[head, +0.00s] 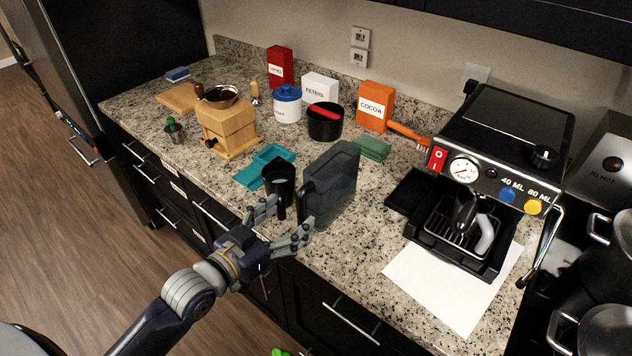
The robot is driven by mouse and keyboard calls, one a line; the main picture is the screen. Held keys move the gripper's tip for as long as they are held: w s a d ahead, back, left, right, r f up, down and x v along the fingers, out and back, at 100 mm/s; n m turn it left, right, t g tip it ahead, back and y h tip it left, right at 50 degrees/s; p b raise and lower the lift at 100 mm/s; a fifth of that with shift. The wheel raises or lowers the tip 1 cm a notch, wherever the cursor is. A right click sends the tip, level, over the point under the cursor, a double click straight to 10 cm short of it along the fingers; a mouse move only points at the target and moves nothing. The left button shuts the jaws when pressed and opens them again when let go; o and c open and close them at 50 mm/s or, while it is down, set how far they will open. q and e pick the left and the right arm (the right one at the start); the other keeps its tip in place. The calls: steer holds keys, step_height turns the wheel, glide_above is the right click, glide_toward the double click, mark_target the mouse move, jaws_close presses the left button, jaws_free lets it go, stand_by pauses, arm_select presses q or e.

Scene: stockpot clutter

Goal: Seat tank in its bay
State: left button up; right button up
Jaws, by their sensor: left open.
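The tank (335,185), a dark translucent box with a handle on its left side, stands upright on the granite counter. The espresso machine (495,150) stands to its right. A low dark tray-like part (408,192) sticks out from the machine's left side; I cannot tell whether it is the bay. My left gripper (288,224) is open at the counter's front edge, just in front of the tank and a black cup (281,188). One finger overlaps the cup and the other the tank's lower left in the picture; contact is unclear. My right gripper is not in view.
White paper (455,287) lies before the machine. Bare counter separates tank and machine.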

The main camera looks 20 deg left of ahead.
arm_select(q)
steer(key=t, duration=0.1)
glide_toward(310, 178)
steer(key=w+f, duration=0.1)
steer(key=w, duration=0.1)
steer(key=shift+h, duration=0.4)
steer(key=x, duration=0.1)
steer(key=p+x, duration=0.1)
steer(key=x, duration=0.3)
steer(key=shift+r, duration=0.35)
steer(key=shift+w+d+f+p, duration=0.15)
steer(key=shift+w+p, duration=0.15)
steer(key=shift+w, duration=0.2)
steer(key=shift+w+d+p, duration=0.3)
steer(key=shift+w+p, duration=0.15)
steer(key=x, duration=0.1)
steer(key=p+x, duration=0.1)
steer(key=x, duration=0.1)
steer(key=shift+w+d, duration=0.1)
steer(key=shift+d, duration=0.2)
steer(key=shift+w+d+f, duration=0.1)
steer(key=shift+w+f, duration=0.1)
steer(key=shift+w, duration=0.2)
